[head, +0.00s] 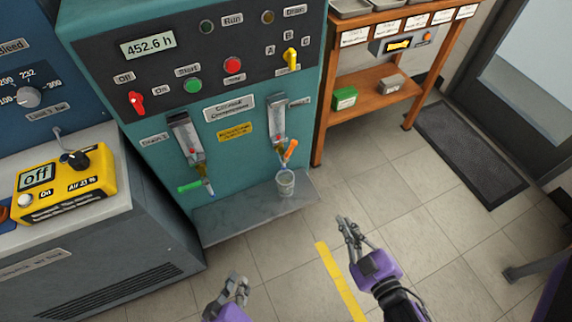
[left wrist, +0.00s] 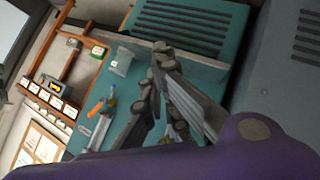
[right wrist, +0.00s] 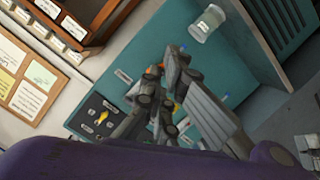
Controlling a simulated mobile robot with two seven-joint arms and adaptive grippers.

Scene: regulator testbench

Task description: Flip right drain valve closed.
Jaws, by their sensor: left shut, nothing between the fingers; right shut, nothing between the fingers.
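The right drain valve has an orange handle (head: 290,150) on the teal cabinet, below the right sight gauge (head: 277,120). The handle is tilted, its upper end to the right. A clear cup (head: 285,182) stands beneath it on the grey ledge. The left drain valve's green handle (head: 190,186) lies nearly level. My right gripper (head: 347,221) is shut and empty, right of and below the cup, apart from the valve. My left gripper (head: 237,277) is shut and empty at the bottom, below the ledge. The left wrist view also shows the orange handle (left wrist: 96,108) and cup (left wrist: 122,62).
The grey ledge (head: 240,212) juts from the cabinet below both valves. A yellow device (head: 65,180) sits on a grey unit at left. A wooden shelf (head: 372,88) with a green box stands right of the cabinet. The tiled floor between shelf and my right gripper is clear.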

